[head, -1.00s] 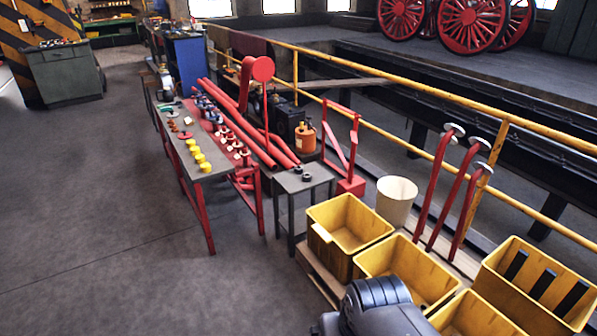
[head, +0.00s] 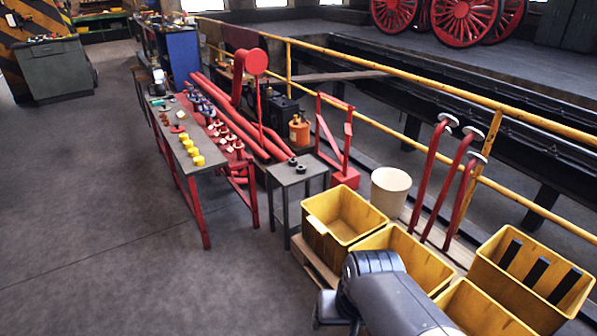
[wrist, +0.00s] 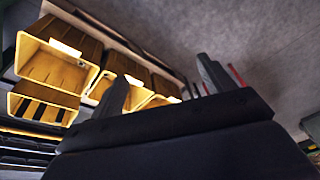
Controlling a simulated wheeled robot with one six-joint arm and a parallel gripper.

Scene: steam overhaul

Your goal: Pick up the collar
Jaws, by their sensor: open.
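Two small dark ring-shaped parts, one a possible collar (head: 301,169) and the other a similar piece (head: 292,161), sit on a small grey stand (head: 284,178) in the head view. They are too small to tell apart surely. My gripper (wrist: 162,70) shows in the wrist view with its two dark fingers apart and nothing between them. It is well away from the stand. The fingertips are hidden in the head view, where my arm shows at the bottom right. No collar shows in the wrist view.
Yellow bins (head: 341,214) stand right of the stand, with a cream bucket (head: 391,188) behind. A long grey bench (head: 184,145) with red legs and several small parts stands left. A yellow railing (head: 400,82) runs behind. The floor at front left is clear.

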